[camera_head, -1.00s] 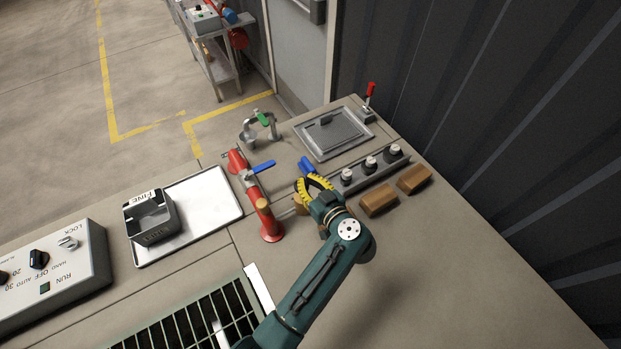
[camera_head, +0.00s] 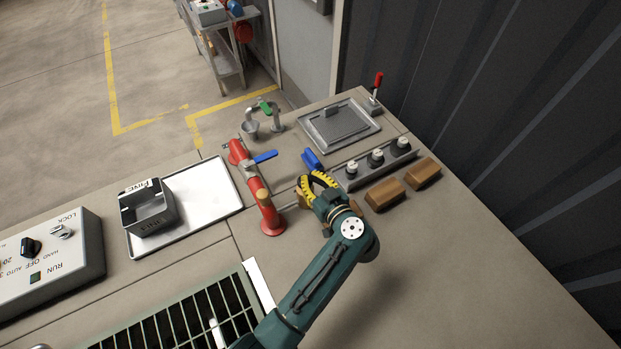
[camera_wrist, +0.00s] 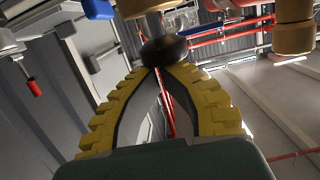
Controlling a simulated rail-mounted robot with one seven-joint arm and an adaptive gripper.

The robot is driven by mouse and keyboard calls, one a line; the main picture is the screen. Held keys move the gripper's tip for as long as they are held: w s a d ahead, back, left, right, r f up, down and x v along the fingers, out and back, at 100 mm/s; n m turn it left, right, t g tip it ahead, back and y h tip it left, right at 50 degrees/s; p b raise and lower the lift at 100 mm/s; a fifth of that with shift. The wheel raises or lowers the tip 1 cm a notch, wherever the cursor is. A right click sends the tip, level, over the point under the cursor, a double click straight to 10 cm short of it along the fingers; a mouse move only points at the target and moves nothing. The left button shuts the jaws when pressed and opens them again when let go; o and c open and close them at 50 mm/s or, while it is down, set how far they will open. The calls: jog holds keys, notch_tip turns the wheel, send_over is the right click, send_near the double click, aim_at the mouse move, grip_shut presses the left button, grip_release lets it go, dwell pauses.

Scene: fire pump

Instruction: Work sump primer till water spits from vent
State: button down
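My gripper (camera_head: 306,178) has yellow ribbed fingers whose tips draw close together over the bench, right of the red pipe fitting (camera_head: 256,186) with a blue lever (camera_head: 266,157). In the wrist view, the fingertips (camera_wrist: 168,68) lie at a round black knob (camera_wrist: 163,50) on a pale rod. I cannot tell whether they grip it or only sit near it; the head view hides the knob behind my gripper. A green-handled tap (camera_head: 265,104) stands over a small cup (camera_head: 250,129) at the far edge. Neither primer nor vent is labelled, and no water shows.
A blue handle (camera_head: 313,160) stands just beyond my fingers. Right of it are a rail of knobs (camera_head: 376,158) and brown blocks (camera_head: 385,194). A square hatch (camera_head: 340,125) and red-handled lever (camera_head: 377,83) lie farther back. A tray (camera_head: 216,187) holds a grey box (camera_head: 149,210).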

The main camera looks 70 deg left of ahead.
aim_at(311, 183)
notch_tip(311, 183, up, 4)
jog(key=p, duration=0.2)
jog(key=shift+d+r+p, duration=0.15)
jog(key=shift+r+p, duration=0.05)
jog(key=shift+p, duration=0.1)
jog(key=v, duration=1)
jog(key=shift+f+b, duration=0.2)
jog(key=shift+b, duration=0.1)
jog(key=shift+w, duration=0.1)
